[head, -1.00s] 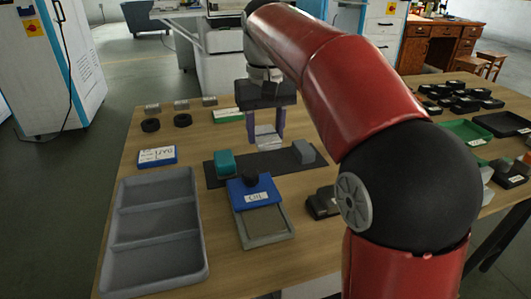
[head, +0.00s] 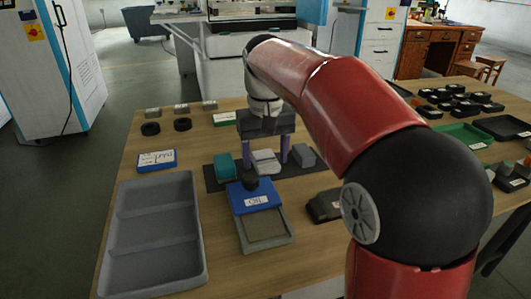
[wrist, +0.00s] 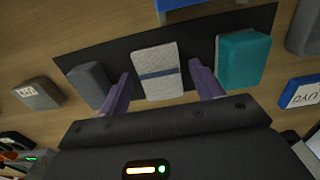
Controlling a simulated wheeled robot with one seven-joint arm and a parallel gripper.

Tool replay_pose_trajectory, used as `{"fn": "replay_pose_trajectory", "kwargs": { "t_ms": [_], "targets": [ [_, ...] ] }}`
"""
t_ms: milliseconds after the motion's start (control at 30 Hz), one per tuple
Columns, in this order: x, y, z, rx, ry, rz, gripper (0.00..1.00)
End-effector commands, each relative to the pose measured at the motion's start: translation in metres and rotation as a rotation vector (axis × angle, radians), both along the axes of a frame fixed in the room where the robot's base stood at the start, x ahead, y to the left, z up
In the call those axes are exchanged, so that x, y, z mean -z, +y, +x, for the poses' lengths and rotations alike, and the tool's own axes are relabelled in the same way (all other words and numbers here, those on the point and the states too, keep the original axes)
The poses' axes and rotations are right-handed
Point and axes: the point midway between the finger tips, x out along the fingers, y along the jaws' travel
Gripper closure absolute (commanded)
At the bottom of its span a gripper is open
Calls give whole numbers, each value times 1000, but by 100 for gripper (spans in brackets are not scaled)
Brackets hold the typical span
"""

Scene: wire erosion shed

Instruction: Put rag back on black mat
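The rag (wrist: 158,72) is a pale folded cloth with a blue-grey stripe; it also shows in the head view (head: 265,162). It appears to lie flat on the black mat (head: 212,181), between a teal block (head: 224,166) and a grey block (head: 302,156). The black mat also shows in the wrist view (wrist: 205,38). My gripper (head: 266,158) is open, with its purple fingers on either side of the rag. The wrist view shows a gap between the rag and each finger of my gripper (wrist: 163,88).
A blue OIL-labelled box (head: 252,200) with a black knob stands just in front of the mat, over a framed tray (head: 276,249). A grey compartment tray (head: 203,268) is empty at left. Labelled blue box (head: 156,161) and black rings (head: 151,128) lie at back left.

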Motion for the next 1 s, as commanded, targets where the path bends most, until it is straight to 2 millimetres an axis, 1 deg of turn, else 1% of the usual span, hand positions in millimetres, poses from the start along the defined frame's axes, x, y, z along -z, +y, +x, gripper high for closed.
{"fn": "replay_pose_trajectory", "kwargs": {
  "t_ms": [400,433,500,700,833,1000],
  "targets": [
    [3,0,0,0,0,0,34],
    [-7,0,1,0,-3,1,34],
    [-21,0,1,1,-4,1,34],
    [-57,5,-3,-1,-3,1,34],
    [-72,5,-2,1,-1,0,34],
    [-78,5,-3,1,1,0,34]
  ]
}}
